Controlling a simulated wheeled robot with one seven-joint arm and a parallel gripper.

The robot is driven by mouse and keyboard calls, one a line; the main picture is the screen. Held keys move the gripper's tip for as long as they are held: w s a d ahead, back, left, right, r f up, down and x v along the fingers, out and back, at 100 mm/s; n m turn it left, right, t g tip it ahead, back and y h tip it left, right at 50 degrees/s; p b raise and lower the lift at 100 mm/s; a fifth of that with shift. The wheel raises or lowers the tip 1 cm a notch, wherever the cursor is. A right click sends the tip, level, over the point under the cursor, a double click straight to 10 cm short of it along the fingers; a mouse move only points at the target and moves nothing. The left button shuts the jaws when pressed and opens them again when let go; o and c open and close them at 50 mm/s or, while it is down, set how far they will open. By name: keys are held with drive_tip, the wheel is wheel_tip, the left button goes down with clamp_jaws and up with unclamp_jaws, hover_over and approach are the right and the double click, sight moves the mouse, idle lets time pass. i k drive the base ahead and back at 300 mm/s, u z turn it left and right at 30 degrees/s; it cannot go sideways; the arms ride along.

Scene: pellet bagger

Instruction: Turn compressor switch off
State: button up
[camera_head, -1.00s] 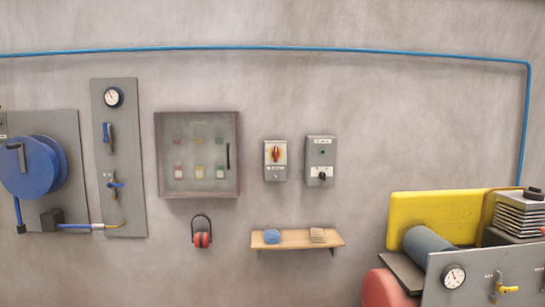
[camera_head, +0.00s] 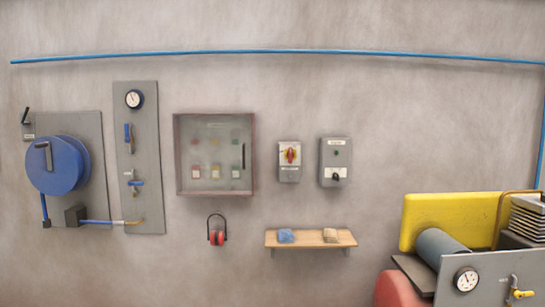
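Two grey switch boxes hang on the wall right of the middle. The left box (camera_head: 290,161) has a red rotary handle on a yellow plate, and the handle looks upright. The right box (camera_head: 335,162) has a green lamp or button (camera_head: 337,154) and a small black knob (camera_head: 336,177) on a white plate. Their labels are too small to read, so I cannot tell which one is the compressor switch. My gripper is not in view.
A glass-fronted cabinet (camera_head: 178,160), red ear defenders (camera_head: 217,238) and a wooden shelf (camera_head: 311,239) are on the wall nearby. A gauge panel (camera_head: 144,110) and blue hose reel (camera_head: 58,165) are at left. Yellow-guarded machinery (camera_head: 440,210) stands at lower right.

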sight(291, 154)
drive_tip(key=u, duration=0.45)
drive_tip(key=k, duration=0.55)
drive_tip(key=u, duration=0.65)
drive_tip(key=i, duration=1.6)
drive_tip(key=z, duration=0.6)
drive_tip(key=i, duration=1.25)
drive_tip(key=z, duration=1.75)
drive_tip(key=i, duration=0.6)
drive_tip(key=z, duration=0.55)
